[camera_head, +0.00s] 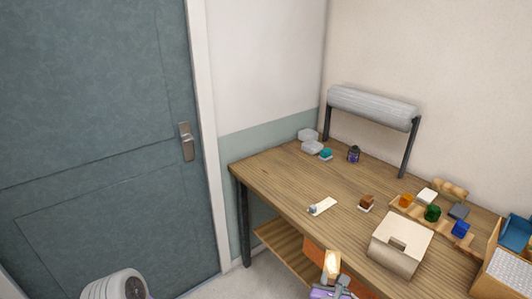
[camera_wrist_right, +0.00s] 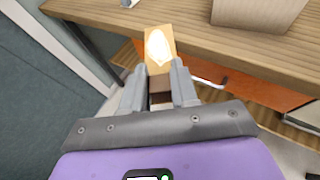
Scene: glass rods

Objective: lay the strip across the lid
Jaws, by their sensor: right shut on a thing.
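My right gripper (camera_head: 331,284) is at the bottom of the head view, in front of the table's front edge. It is shut on a short tan-gold strip (camera_head: 331,261) with a bright shiny patch. In the right wrist view, the strip (camera_wrist_right: 160,46) stands out beyond the fingertips (camera_wrist_right: 159,82), its far part overlapping the table edge in the picture. The lid (camera_head: 404,237), pale wood with a dark slot, tops a box on the table, right of the gripper and apart from it. The box (camera_wrist_right: 262,12) shows partly in the wrist view. My left gripper is not in view.
A pale flat piece (camera_head: 325,205) with a small grey thing on it lies left of the box. A brown block (camera_head: 366,203) is behind the box. A wooden rack (camera_head: 409,209) with coloured blocks and a crate (camera_head: 492,275) stand at right.

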